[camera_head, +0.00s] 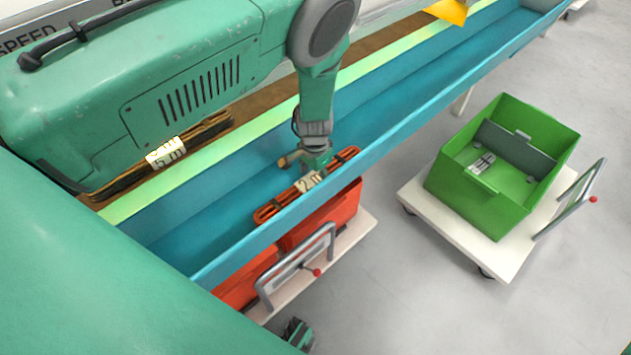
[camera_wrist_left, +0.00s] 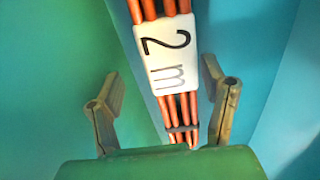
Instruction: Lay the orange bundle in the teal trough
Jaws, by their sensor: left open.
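The orange bundle (camera_head: 273,209) is a long, flat coil of orange cable with a white "2 m" label. In the head view it lies lengthwise along the near wall of the teal trough (camera_head: 205,205), within its outline. Whether it rests on the floor or leans on the wall I cannot tell. My left gripper (camera_head: 303,160) is over the bundle's middle. In the left wrist view the bundle (camera_wrist_left: 188,105) passes between the two spread fingers of this gripper (camera_wrist_left: 165,105), with gaps on both sides. A small dark green part at the bottom of the head view may be my right gripper (camera_head: 298,334).
Orange-red bins (camera_head: 325,222) stand on a white cart just in front of the trough. A green bin (camera_head: 460,197) with a grey divider stands on another white cart at right. A dark bundle labelled "5 m" (camera_head: 165,153) lies behind the trough. Grey floor between the carts is clear.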

